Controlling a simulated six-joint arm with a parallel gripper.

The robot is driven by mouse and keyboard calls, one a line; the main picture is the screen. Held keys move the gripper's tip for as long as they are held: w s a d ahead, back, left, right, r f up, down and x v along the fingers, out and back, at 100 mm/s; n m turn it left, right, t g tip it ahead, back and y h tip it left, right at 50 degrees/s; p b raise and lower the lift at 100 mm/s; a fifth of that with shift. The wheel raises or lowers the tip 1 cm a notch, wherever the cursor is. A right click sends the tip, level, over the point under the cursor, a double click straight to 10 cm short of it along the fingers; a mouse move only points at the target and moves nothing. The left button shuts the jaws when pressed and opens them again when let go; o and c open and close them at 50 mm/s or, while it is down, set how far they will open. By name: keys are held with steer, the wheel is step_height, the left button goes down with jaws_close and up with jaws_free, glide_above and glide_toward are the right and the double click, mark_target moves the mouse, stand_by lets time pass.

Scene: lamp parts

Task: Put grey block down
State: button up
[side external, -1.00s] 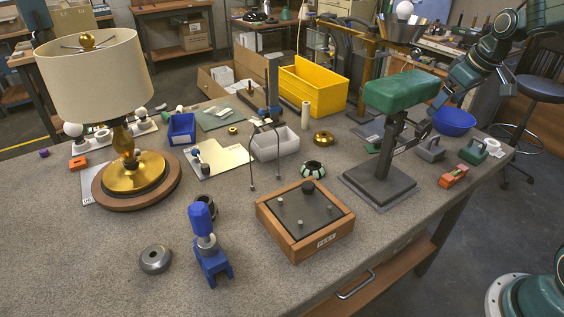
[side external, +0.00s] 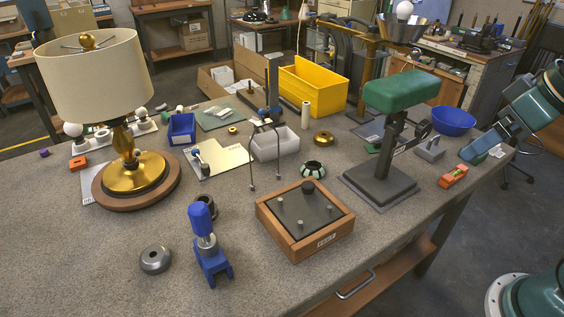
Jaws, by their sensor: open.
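The grey block (side external: 430,149), with a raised handle-like top, rests on the table near its right edge, just right of the stand with the green padded top. My gripper (side external: 482,148) is at the right table edge, to the right of the grey block and apart from it. It is open, with nothing seen between its jaws. It covers much of a green item (side external: 479,159) there.
An orange item (side external: 453,176) lies in front of the grey block, and a blue bowl (side external: 453,121) stands behind it. The green-topped stand (side external: 401,92) rises close on the left. A wooden tray box (side external: 305,244) and a lamp (side external: 92,80) are farther left.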

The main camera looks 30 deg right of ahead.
steer(key=shift+s+a+f, duration=0.15)
steer(key=shift+s+a, duration=0.05)
steer(key=shift+s, duration=0.35)
steer(key=shift+s+a+f, duration=0.15)
steer(key=shift+s, duration=0.45)
steer(key=shift+s+a+f, duration=0.15)
steer(key=shift+s+a, duration=0.05)
steer(key=shift+s, duration=0.35)
